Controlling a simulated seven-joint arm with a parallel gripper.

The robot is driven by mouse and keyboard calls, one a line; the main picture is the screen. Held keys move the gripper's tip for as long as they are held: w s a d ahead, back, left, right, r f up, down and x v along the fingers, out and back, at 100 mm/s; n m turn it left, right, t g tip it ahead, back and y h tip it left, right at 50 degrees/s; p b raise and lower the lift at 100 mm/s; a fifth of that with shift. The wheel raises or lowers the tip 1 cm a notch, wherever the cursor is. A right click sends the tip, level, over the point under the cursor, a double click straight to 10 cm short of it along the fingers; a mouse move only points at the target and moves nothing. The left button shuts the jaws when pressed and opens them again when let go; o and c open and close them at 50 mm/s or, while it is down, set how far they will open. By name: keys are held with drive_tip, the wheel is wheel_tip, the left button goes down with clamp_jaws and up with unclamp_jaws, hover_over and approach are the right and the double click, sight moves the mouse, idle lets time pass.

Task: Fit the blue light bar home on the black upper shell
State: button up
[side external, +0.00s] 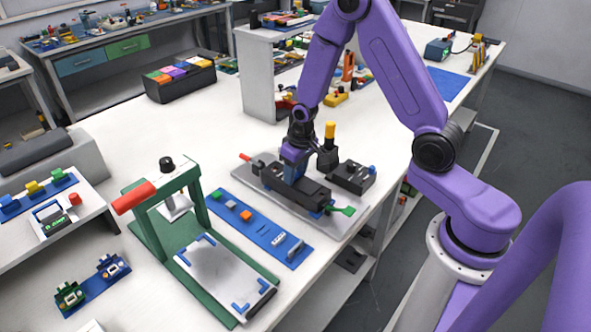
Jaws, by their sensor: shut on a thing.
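My gripper (294,168) points down over the long black block on the grey plate, which looks like the black upper shell (312,194). Its jaws are shut, and the fingertips are at or just above the block's top. What they hold is too small and too hidden to make out. I cannot pick out the blue light bar for certain; the blue-violet part between wrist and block may be gripper or bar. Whether anything touches or sits in the shell cannot be told.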

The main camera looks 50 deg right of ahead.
sight(303, 183)
drive_tip(key=o, duration=1.1)
drive_tip(key=s+r, duration=0.1)
drive_tip(key=r, duration=1)
drive_tip(key=s+r, duration=0.1)
drive_tip(key=r, duration=0.5)
drive_tip(key=shift+s+r, duration=0.1)
drive_tip(key=shift+s, duration=0.25)
